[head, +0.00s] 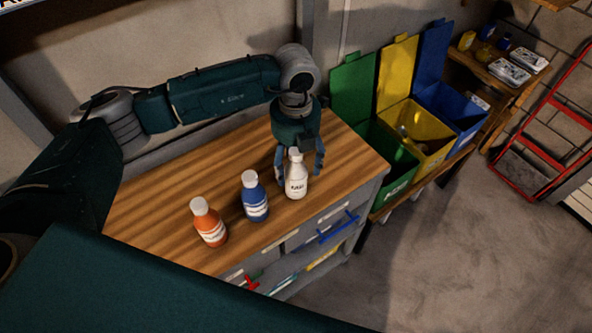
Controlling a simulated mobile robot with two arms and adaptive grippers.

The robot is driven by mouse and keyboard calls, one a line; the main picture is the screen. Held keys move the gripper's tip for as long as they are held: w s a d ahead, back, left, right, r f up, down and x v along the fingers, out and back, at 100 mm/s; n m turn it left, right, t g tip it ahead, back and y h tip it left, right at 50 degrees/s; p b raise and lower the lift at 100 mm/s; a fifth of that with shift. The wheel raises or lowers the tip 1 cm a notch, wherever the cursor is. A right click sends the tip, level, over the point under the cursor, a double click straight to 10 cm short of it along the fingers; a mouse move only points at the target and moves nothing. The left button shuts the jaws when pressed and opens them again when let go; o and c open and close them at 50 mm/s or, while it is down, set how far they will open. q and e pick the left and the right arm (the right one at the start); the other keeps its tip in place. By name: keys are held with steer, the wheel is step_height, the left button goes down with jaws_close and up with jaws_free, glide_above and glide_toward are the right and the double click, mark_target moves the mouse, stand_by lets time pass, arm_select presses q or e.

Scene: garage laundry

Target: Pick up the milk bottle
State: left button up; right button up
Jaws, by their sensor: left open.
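My left gripper (299,168) is open and points down at the bottle. Its blue fingers are on either side of the bottle's upper part. The view does not show clearly whether the fingers touch it. My right gripper is not in the view.
A blue bottle (254,198) and an orange bottle (208,224) stand to the left of the milk bottle. Green (398,178), yellow (432,155) and blue (470,122) bins with raised lids stand to the right. Open floor (460,240) lies at the lower right.

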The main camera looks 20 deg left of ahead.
arm_select(q)
steer(key=shift+f+p, duration=0.3)
steer(key=shift+f, duration=1.1)
steer(key=c, duration=1.5)
steer(key=shift+c, duration=0.4)
steer(key=shift+w+r, duration=0.1)
steer(key=shift+r, duration=0.05)
